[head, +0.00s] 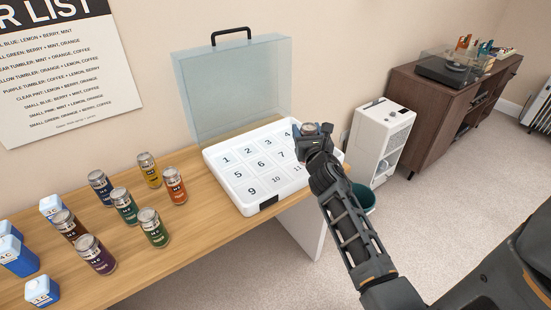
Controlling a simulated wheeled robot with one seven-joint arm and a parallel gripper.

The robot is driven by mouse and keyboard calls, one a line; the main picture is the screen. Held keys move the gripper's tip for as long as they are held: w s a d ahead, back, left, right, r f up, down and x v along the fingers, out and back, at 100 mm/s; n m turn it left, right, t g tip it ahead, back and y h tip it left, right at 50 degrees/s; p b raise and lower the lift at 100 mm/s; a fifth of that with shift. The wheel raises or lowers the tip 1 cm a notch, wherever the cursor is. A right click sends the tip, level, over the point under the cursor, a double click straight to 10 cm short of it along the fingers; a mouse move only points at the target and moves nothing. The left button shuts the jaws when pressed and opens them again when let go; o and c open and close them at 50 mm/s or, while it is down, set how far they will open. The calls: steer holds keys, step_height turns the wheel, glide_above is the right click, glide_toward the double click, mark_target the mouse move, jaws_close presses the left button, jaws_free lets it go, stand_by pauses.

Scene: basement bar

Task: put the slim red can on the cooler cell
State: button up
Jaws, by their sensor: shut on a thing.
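The cooler (243,203) is a white tray with numbered cells, standing on the wooden counter with its clear lid (235,85) raised behind it. The cells I can see are empty; those at the right are partly covered by my arm. My gripper (312,140) is above the right side of the cooler, shut on a can (309,128). Only the can's silvery top shows clearly, with a little red near it. Its body is hidden by the gripper, so I cannot tell its height over the cells.
Several coloured cans, including an orange one (174,186) and a green one (153,228), stand on the counter (190,228) left of the cooler. Blue-and-white jugs (42,291) are at far left. A white cabinet (382,140) and a brown sideboard (440,100) stand right.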

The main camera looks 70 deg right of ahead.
steer(key=w+a+f+b, duration=0.1)
steer(key=w+f+b, duration=0.8)
steer(key=b, duration=0.1)
steer(key=shift+w+a+f, duration=0.2)
steer(key=shift+a+f, duration=0.1)
steer(key=shift+a, duration=0.05)
steer(key=shift+f, duration=0.1)
steer(key=shift+f, duration=0.15)
steer(key=o, duration=1.3)
steer(key=shift+c, duration=0.2)
